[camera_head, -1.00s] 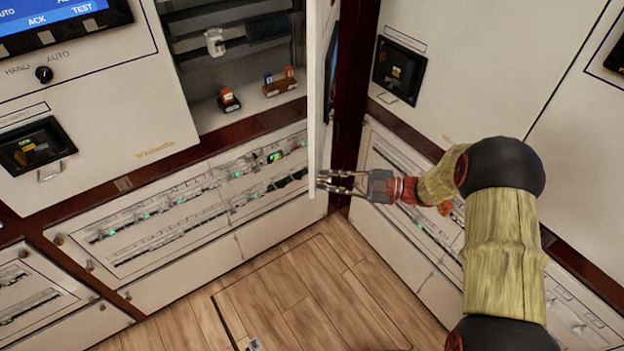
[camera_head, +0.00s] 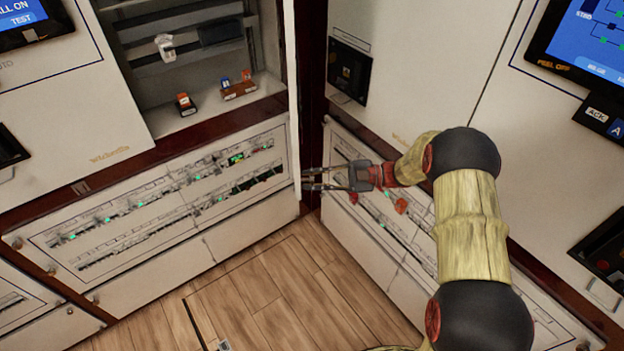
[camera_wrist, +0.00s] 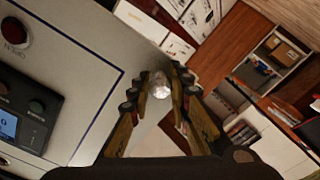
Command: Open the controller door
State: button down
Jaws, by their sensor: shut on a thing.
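The controller door (camera_head: 296,110) stands swung out from its cabinet and shows almost edge-on in the head view. In the wrist view its grey face (camera_wrist: 95,45) fills the left side, with a blue line, a small screen and buttons. A shiny round knob (camera_wrist: 159,86) sits near the door's edge, between my fingers. My gripper (camera_head: 306,179) is at the lower end of the door, on its right side. It also shows in the wrist view (camera_wrist: 159,84), shut on the knob. The knob is too small to make out in the head view.
The open cabinet (camera_head: 190,70) behind the door holds shelves and small orange and dark parts (camera_head: 238,86). Breaker rows (camera_head: 165,195) run below it. Another cabinet wall (camera_head: 420,70) stands close on the right.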

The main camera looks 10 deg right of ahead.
jog(key=c, duration=1.6)
grip_release()
notch_tip(320, 180, up, 10)
jog(key=shift+c, duration=0.2)
